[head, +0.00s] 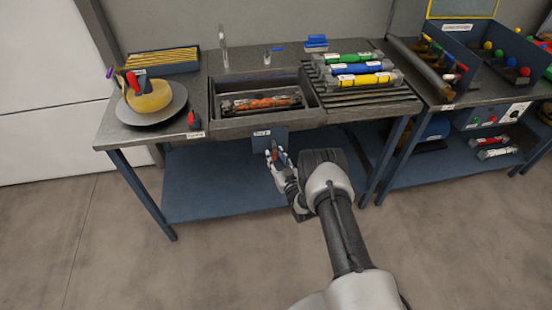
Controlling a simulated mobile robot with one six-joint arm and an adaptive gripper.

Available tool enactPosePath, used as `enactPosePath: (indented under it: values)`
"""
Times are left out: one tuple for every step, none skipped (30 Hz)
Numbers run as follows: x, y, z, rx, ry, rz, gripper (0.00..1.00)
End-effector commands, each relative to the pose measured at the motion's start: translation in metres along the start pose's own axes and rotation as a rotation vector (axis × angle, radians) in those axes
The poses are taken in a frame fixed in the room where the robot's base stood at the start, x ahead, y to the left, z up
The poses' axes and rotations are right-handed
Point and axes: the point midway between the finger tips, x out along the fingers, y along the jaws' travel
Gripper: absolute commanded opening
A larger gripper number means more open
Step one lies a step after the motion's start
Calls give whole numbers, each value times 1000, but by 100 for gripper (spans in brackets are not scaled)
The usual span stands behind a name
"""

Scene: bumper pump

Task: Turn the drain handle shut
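A small dark panel with a white label (262,133) hangs at the front edge of the bench, below the sink. A small red part, probably the drain handle (274,147), shows just below the label. My gripper (273,156) is in front of the panel, its fingers pointing up at the red part. The fingers overlap the handle in this view, so most of it is hidden. I cannot tell whether they touch it or are closed on it. The sink (238,87) above holds an orange-brown cylinder (262,102) lying on its side.
Green, blue and yellow cylinders (355,68) lie on the ribbed drainboard right of the sink. A round grey plate (135,116) with a yellow object stands at left, near a small red-topped item (193,120). A blue lower shelf (215,185) lies beneath. The floor in front is clear.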

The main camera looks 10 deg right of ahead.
Motion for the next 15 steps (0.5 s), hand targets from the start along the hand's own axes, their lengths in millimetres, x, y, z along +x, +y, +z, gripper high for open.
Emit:
enactPosePath:
  values:
    - [0, 0, 0, 0, 0, 0, 34]
    - [0, 0, 0, 0, 0, 0, 34]
    - [0, 0, 0, 0, 0, 0, 32]
    - [0, 0, 0, 0, 0, 0, 30]
    - [0, 0, 0, 0, 0, 0, 28]
    - [0, 0, 0, 0, 0, 0, 26]
    - [0, 0, 0, 0, 0, 0, 24]
    - [0, 0, 0, 0, 0, 0, 22]
    - [0, 0, 0, 0, 0, 0, 19]
    - [0, 0, 0, 0, 0, 0, 17]
    - [0, 0, 0, 0, 0, 0, 15]
    - [0, 0, 0, 0, 0, 0, 12]
    - [0, 0, 0, 0, 0, 0, 10]
    - [0, 0, 0, 0, 0, 0, 8]
    - [0, 0, 0, 0, 0, 0, 6]
